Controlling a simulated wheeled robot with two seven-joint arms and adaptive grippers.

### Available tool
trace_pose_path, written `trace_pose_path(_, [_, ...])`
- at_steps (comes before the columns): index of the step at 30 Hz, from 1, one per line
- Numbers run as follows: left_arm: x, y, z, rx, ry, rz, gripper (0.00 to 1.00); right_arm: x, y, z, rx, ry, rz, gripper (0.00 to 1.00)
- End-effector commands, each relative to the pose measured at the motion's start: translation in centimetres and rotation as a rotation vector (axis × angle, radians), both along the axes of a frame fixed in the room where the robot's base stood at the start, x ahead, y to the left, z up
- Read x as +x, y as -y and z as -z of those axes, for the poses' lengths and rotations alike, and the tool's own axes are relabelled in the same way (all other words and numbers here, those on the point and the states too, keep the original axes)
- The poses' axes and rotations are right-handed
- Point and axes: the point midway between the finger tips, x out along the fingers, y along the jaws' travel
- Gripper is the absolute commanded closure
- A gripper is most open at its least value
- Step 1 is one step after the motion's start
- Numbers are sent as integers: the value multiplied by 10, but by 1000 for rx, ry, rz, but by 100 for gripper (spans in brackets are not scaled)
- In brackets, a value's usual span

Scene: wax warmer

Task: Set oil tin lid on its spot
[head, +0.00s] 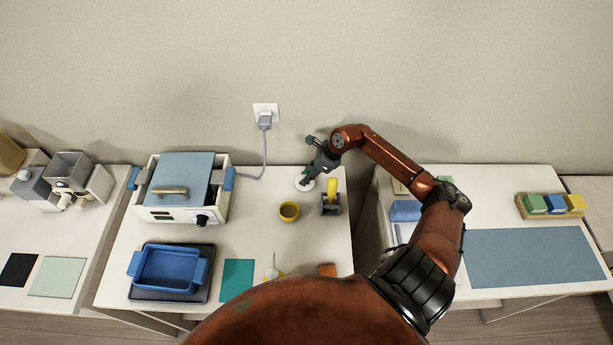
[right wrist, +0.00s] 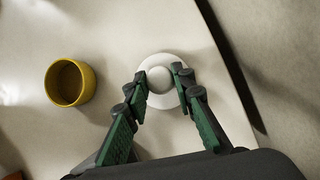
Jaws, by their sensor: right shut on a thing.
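A round white lid with a pale knob (right wrist: 161,92) shows in the right wrist view, on or just above the white table. It also shows in the head view (head: 301,185), near the back right part of the middle table. My right gripper (right wrist: 159,76) is shut on the lid's knob, one finger on each side; in the head view the gripper (head: 308,180) comes down from above. I cannot tell whether the lid touches the surface. No marked spot shows beneath it. My left gripper is not in view.
A yellow cup (head: 289,211) stands left of the lid, also in the right wrist view (right wrist: 69,82). A grey and yellow device (head: 331,204) is close on the right. The blue-lidded warmer (head: 180,180) and blue tray (head: 170,267) are left. The table's right edge is near.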

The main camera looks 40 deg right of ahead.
Motion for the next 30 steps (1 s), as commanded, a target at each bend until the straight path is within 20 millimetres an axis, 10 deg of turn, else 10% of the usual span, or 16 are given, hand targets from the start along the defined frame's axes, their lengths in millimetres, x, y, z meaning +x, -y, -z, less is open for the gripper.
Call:
trace_pose_path(5, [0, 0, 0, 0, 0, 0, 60, 0, 0, 0, 0, 0, 0, 100])
trace_pose_path(6, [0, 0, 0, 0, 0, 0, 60, 0, 0, 0, 0, 0, 0, 76])
trace_pose_path(15, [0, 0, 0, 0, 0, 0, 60, 0, 0, 0, 0, 0, 0, 56])
trace_pose_path(30, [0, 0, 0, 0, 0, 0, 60, 0, 0, 0, -1, -1, 0, 56])
